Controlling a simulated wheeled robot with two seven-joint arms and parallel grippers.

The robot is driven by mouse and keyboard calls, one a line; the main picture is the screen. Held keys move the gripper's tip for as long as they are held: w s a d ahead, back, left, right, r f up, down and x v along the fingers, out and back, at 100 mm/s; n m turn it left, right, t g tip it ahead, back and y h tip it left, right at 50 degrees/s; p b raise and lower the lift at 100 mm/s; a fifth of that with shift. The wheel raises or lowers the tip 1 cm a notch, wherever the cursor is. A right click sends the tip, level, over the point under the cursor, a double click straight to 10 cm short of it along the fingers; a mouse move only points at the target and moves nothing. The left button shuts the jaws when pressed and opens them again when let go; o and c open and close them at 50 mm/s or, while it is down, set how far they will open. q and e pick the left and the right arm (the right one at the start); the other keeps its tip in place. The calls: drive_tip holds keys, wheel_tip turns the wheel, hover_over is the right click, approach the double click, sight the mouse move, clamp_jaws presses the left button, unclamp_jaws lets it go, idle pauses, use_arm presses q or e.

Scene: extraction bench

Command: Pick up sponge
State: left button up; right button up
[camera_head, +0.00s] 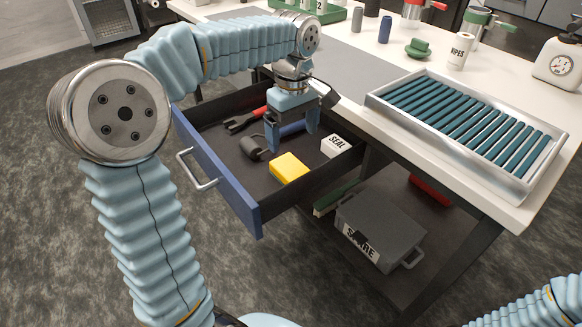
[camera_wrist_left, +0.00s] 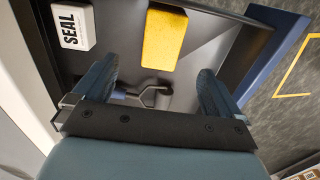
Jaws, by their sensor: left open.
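The yellow sponge (camera_head: 289,168) lies on the floor of the open drawer (camera_head: 215,174), near its front right part. It also shows in the left wrist view (camera_wrist_left: 164,39), ahead of the fingers and apart from them. My left gripper (camera_head: 292,142) is open and empty, above the drawer and a little behind the sponge in the head view. In the wrist view its two fingers (camera_wrist_left: 158,88) stand apart on either side of a grey tool with a blue handle. My right gripper is out of view; only a piece of the right arm shows at the lower right.
A white SEAL box (camera_head: 336,146) sits right of the sponge. A dark roll (camera_head: 252,148), a red-handled tool (camera_head: 246,120) and a blue-handled tool (camera_head: 293,128) share the drawer. A metal tray (camera_head: 377,98) lies on the bench; a grey SPARE case (camera_head: 380,230) is on the shelf below.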

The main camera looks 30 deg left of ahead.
use_arm(q)
hover_over(291, 167)
wheel_tip(291, 167, down, 6)
drive_tip(key=shift+w+d+r+b, duration=0.1)
drive_tip(key=shift+w+r+b, duration=0.05)
drive_tip(key=shift+b, duration=0.15)
drive_tip(key=f, duration=0.5)
drive_tip(key=shift+s+f, duration=0.15)
drive_tip(key=shift+s, duration=0.05)
drive_tip(key=shift+c, duration=0.3)
drive_tip(key=c, duration=1)
